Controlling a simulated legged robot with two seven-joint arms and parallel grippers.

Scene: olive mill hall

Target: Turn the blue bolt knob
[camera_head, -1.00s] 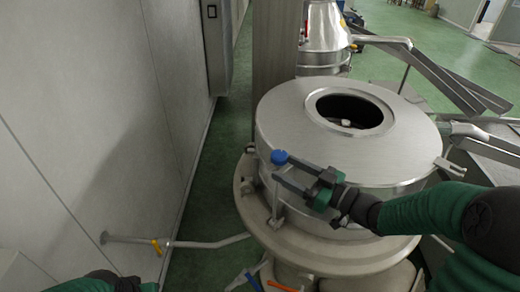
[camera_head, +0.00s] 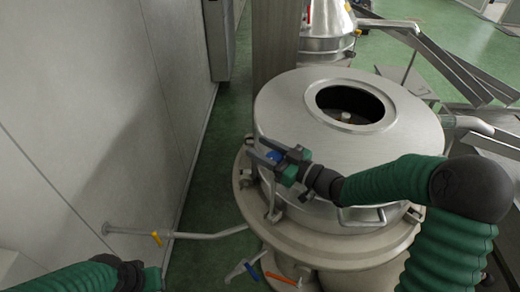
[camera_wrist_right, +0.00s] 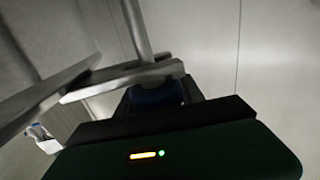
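The blue bolt knob (camera_head: 273,156) is at the left rim of a round steel lid (camera_head: 400,150). My right gripper (camera_head: 262,153) reaches it from the right, with one finger on either side of the knob. The fingers look apart, and I cannot tell whether they touch it.
The steel vessel has a round opening (camera_head: 350,104) in its lid and a front handle (camera_head: 362,216). Blue and orange valve levers (camera_head: 245,267) sit below it. A wall (camera_head: 90,120) stands left, with a pipe (camera_head: 205,235) crossing the narrow green floor.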

